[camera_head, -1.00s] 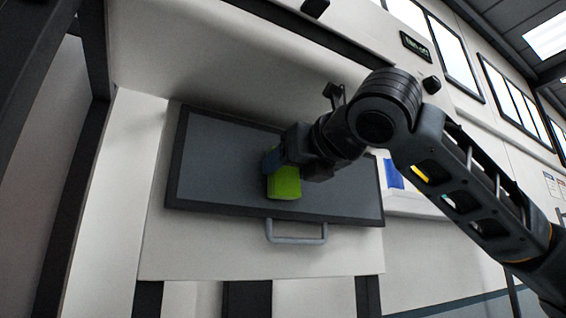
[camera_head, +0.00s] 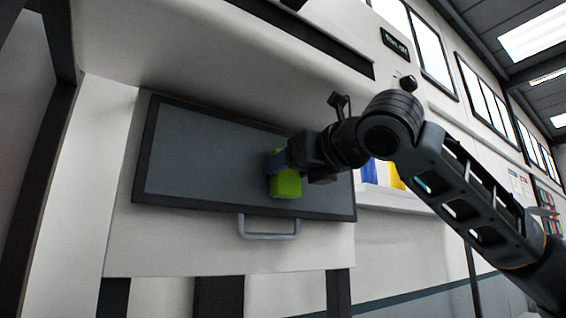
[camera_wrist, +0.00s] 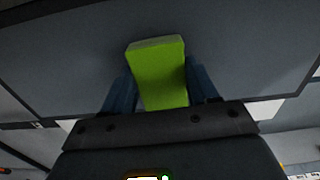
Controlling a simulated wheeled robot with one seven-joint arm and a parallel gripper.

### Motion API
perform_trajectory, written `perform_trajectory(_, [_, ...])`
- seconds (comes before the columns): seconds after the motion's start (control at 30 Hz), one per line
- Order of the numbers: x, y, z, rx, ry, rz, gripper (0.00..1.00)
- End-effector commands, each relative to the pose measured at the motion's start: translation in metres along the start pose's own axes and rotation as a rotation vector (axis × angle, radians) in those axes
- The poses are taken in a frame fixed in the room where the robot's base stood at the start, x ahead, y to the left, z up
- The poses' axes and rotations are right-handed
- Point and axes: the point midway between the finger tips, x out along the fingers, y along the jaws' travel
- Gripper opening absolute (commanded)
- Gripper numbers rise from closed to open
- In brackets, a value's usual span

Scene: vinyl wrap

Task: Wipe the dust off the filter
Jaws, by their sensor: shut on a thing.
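The filter (camera_head: 205,155) is a grey panel in a dark frame on the front of a white machine, with a grey handle (camera_head: 268,235) below it. My gripper (camera_head: 280,170) is shut on a bright green block-shaped wiper (camera_head: 287,185), in front of the right half of the filter. In the wrist view, the wiper (camera_wrist: 158,72) sits between my two blue fingers, and the filter (camera_wrist: 60,65) fills the background. I cannot tell for certain whether the wiper touches the surface. No distinct dust patches show on the visible grey panel.
A small dark sign with green text (camera_head: 395,43) is on the upper wall.

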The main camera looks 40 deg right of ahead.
Motion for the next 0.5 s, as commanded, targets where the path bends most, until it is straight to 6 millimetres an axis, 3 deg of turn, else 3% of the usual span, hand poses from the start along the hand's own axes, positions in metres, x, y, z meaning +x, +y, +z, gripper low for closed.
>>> perform_trajectory(0.5, [-0.001, -0.031, -0.001, 0.002, 0.002, -0.002, 0.34])
